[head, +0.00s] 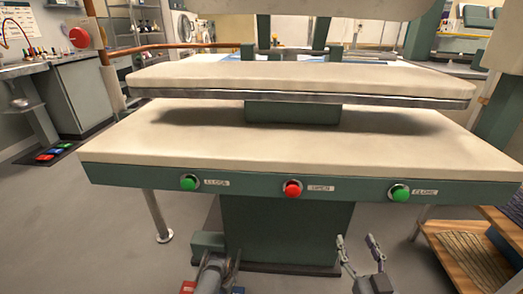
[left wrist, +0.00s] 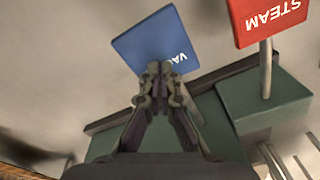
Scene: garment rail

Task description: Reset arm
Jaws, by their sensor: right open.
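My right gripper (head: 356,240) is at the bottom of the head view, right of centre. Its two fingers are spread apart with nothing between them. My left gripper (left wrist: 160,68) shows in the left wrist view with its fingertips drawn together and no object visible between them. Its fingers overlap the view of a blue pedal marked VA (left wrist: 152,42), but contact cannot be told. In the head view my left arm is low, left of centre, in front of the press base, its fingers hard to make out.
A garment press with a cream lower pad (head: 180,140) and a raised upper plate (head: 300,78) fills the middle. Its green front carries green (head: 189,183), red (head: 293,189) and green (head: 399,193) buttons. A red STEAM pedal (left wrist: 265,18) is nearby. A wooden shelf (head: 455,268) stands right.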

